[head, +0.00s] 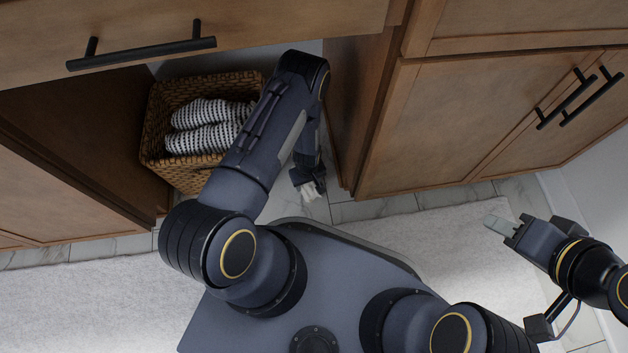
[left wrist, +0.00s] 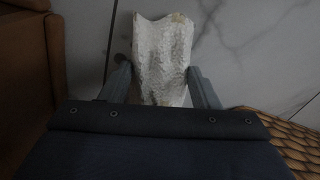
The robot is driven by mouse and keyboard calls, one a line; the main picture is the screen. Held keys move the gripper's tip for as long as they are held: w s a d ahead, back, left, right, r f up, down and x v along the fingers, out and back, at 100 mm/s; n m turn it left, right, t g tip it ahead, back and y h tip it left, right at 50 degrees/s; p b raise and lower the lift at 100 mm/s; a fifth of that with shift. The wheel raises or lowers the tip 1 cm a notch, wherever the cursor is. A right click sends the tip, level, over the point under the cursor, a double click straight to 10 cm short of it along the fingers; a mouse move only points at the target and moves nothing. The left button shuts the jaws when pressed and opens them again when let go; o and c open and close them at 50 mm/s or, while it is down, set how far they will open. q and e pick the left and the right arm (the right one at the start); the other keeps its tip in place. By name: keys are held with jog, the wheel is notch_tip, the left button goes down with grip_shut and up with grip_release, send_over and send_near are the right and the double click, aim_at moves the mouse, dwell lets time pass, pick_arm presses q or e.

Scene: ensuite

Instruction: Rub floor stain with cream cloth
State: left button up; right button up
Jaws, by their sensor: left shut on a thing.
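My left gripper (head: 310,186) reaches down to the tiled floor between the wicker basket and the right-hand cabinet. In the left wrist view my left gripper (left wrist: 163,90) is shut on the cream cloth (left wrist: 163,55), a pale, textured piece between the two fingers. The cloth (head: 310,192) shows only as a small light patch in the head view. A dark spot (left wrist: 122,60) lies on the tile just left of the cloth, partly hidden by it; I cannot tell whether it is the stain. My right gripper (head: 498,226) is at the right above the rug, its jaw gap unclear.
A wicker basket (head: 150,150) with striped towels (head: 205,125) stands in the open bay left of my left arm. Wooden cabinets (head: 400,150) with black handles close in the right side and top. A pale rug (head: 80,300) covers the nearer floor.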

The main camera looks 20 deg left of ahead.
pick_arm(q)
jog(key=shift+s+a+f, duration=0.1)
jog(key=shift+s+a, duration=0.4)
jog(key=shift+a, duration=0.3)
jog(key=shift+s+a+f, duration=0.1)
jog(key=shift+s+a, duration=0.4)
jog(key=shift+a, duration=0.3)
jog(key=shift+r+p, duration=2.1)
jog(key=shift+r, duration=0.95)
jog(key=shift+r, duration=0.1)
notch_tip(320, 180, up, 3)
jog(key=shift+f+p, duration=0.1)
jog(key=shift+p, duration=0.95)
